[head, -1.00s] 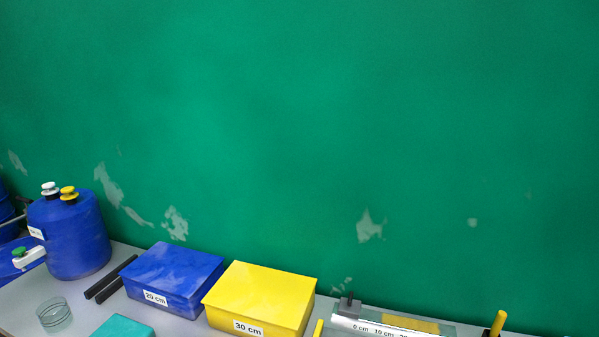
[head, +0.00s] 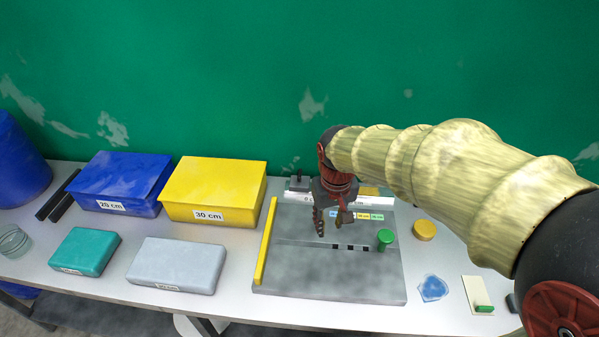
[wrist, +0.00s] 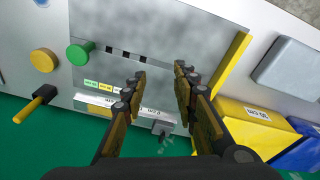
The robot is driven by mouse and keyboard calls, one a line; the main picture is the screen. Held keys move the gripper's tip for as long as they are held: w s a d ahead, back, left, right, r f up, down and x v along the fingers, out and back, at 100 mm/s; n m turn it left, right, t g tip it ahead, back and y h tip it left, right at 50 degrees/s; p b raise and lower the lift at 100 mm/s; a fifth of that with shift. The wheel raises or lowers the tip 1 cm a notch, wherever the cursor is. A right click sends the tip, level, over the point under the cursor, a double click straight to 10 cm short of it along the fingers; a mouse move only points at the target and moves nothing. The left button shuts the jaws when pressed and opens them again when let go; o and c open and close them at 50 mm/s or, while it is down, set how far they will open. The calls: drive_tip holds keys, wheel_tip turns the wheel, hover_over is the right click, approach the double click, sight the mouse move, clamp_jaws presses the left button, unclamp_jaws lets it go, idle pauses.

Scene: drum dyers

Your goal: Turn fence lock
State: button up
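The grey fixture board (head: 320,280) lies on the table with a yellow bar (head: 266,243) along its left edge. A green knob (head: 385,237) stands on its right side and also shows in the wrist view (wrist: 80,53). A small grey block with a dark top (head: 298,183) sits at the left end of the ruler strip, also in the wrist view (wrist: 162,128). A yellow-and-black handle (wrist: 38,102) shows beside the ruler. Which part is the fence lock I cannot tell. My gripper (head: 330,226) is over the board, fingers apart and empty, also in the wrist view (wrist: 159,75).
Yellow (head: 213,190) and blue (head: 120,182) boxes stand left of the board, with teal (head: 85,250) and grey (head: 177,264) boxes in front. A yellow disc (head: 424,231), blue piece (head: 433,288) and small card (head: 478,295) lie to the right. The green wall rises behind.

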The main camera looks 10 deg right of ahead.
sight(300, 173)
drive_tip(key=shift+m+h, duration=0.4)
drive_tip(key=shift+m, duration=0.4)
drive_tip(key=w+f, duration=0.4)
drive_tip(key=w, duration=0.4)
drive_tip(key=w+f, duration=0.5)
drive_tip(key=w, duration=0.3)
drive_tip(key=w+f, duration=0.4)
drive_tip(key=w, duration=0.4)
drive_tip(key=shift+w+a+f+p, duration=0.1)
drive_tip(key=shift+a+f+p, duration=0.2)
drive_tip(key=shift+f, duration=0.1)
drive_tip(key=w+r+m+t, duration=0.2)
drive_tip(key=w+r+t, duration=0.1)
drive_tip(key=w, duration=0.8)
drive_tip(key=b+x, duration=0.1)
drive_tip(key=x, duration=0.6)
drive_tip(key=shift+s+d, duration=0.1)
drive_tip(key=shift+s, duration=0.1)
drive_tip(key=c, duration=0.3)
drive_tip(key=c, duration=0.4)
clamp_jaws()
